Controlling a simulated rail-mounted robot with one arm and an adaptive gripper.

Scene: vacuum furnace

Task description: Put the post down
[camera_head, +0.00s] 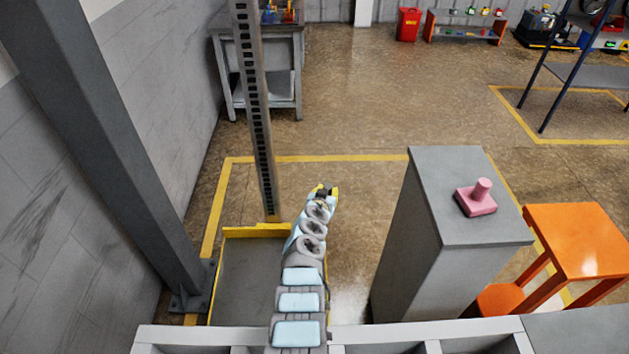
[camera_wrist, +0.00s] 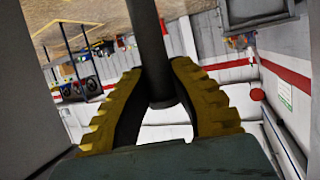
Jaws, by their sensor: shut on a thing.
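In the wrist view, a dark grey round post (camera_wrist: 152,55) stands between the yellow ribbed fingers of my gripper (camera_wrist: 158,85). The fingers are shut on it from both sides, near one end that shows between them. The other end runs out of the top of the picture. In the head view, my gripper (camera_head: 324,191) is at the far end of my arm, above the floor and left of the grey pedestal. The post is hardly visible there, so I cannot tell its full length. A pink block with a short upright peg (camera_head: 477,198) sits on the grey pedestal (camera_head: 445,162).
A slotted metal upright (camera_head: 257,110) rises from a yellow-edged grey base (camera_head: 240,262) left of my gripper. A thick grey column (camera_head: 120,150) stands further left. An orange table (camera_head: 580,240) is right of the pedestal. The floor beyond my gripper is mostly clear.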

